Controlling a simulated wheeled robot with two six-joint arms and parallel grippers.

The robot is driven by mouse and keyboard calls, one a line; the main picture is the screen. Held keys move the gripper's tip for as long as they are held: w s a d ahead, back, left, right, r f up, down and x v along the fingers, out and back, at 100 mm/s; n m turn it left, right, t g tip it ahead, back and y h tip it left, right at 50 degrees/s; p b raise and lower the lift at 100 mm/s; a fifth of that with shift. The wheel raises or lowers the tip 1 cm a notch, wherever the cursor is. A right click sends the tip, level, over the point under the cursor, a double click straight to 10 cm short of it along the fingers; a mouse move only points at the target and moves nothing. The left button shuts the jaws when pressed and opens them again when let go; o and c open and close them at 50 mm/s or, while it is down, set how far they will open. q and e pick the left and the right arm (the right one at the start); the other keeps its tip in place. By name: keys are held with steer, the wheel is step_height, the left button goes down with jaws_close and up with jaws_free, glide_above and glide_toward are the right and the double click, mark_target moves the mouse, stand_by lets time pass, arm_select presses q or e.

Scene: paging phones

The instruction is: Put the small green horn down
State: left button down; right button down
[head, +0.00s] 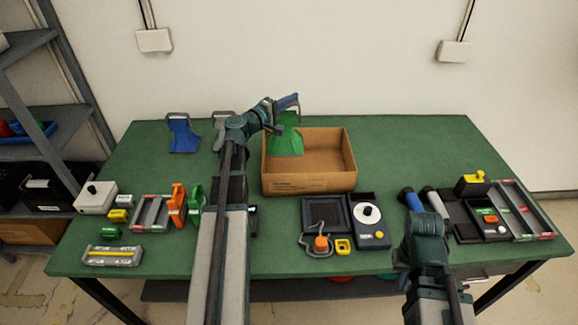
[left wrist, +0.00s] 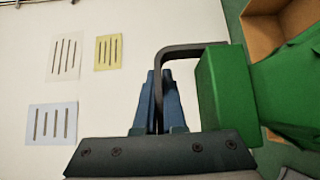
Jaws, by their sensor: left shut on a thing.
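The green horn (head: 287,140) hangs bell-down at the left part of the open cardboard box (head: 310,185). My left gripper (head: 290,103) is shut on its dark handle. In the left wrist view my blue fingers (left wrist: 160,95) close on the bent dark handle (left wrist: 190,53), and the green horn body (left wrist: 225,88) is at the right. The box (left wrist: 275,30) shows behind it. I cannot tell whether the bell's lower edge is inside the box or above it. My right gripper (head: 410,199) is low at the right, by a grey handset; its jaw opening is unclear.
A blue horn (head: 183,135) and a grey horn (head: 222,122), partly hidden by my arm, stand on the green table (head: 420,145) at the back left. Phones and small boxes crowd the front left, middle and right.

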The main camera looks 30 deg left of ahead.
mark_target(291, 134)
arm_select(q)
step_height(291, 134, down, 13)
steer(key=b, duration=1.3)
steer(key=shift+f, duration=0.15)
step_height(291, 134, down, 4)
steer(key=b, duration=0.4)
steer(key=shift+f, duration=0.25)
steer(key=shift+f+b, duration=0.15)
steer(key=shift+b, duration=0.15)
steer(key=c, duration=1)
jaws_free()
